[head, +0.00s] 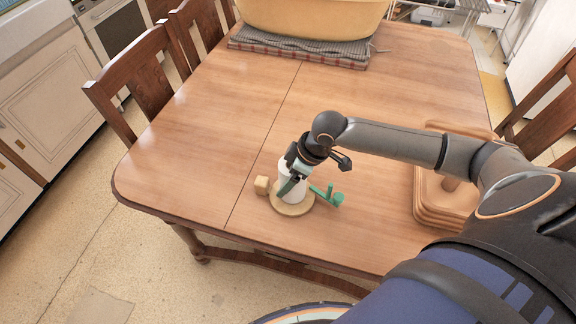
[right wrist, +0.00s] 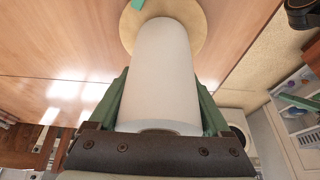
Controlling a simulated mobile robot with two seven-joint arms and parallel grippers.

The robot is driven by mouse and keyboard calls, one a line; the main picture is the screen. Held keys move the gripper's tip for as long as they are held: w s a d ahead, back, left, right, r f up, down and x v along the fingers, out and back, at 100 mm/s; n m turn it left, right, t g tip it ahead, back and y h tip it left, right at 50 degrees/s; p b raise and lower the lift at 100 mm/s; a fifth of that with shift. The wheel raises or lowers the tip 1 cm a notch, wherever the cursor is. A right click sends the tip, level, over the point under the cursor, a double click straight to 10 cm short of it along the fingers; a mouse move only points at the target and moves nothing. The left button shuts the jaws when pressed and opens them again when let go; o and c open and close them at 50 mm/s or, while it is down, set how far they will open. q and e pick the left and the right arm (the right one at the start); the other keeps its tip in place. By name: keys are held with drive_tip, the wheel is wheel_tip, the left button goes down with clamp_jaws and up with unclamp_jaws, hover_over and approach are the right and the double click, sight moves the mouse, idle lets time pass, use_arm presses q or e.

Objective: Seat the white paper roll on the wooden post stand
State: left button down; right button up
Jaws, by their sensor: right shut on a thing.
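The white paper roll (head: 291,182) stands roughly upright over a round tan wooden base (head: 292,208) near the front of the table. My right gripper (head: 292,178) is shut on the roll, with its fingers on either side. In the right wrist view the roll (right wrist: 166,70) runs away from the gripper toward the round base (right wrist: 205,14). I cannot see a post, as the roll hides the middle of the base. I cannot tell whether the roll's lower end touches the base. My left gripper is not in view.
A larger wooden piece with a stepped square base (head: 428,205) stands at the right. A yellow tub (head: 315,18) rests on folded cloth at the back. The table's left is clear.

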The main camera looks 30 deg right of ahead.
drive_tip(key=shift+f, duration=0.4)
drive_tip(key=o, duration=1.2)
drive_tip(key=p+v, duration=0.1)
drive_tip(key=v, duration=1.1)
drive_tip(key=shift+s+r, duration=0.1)
drive_tip(key=shift+r, duration=0.2)
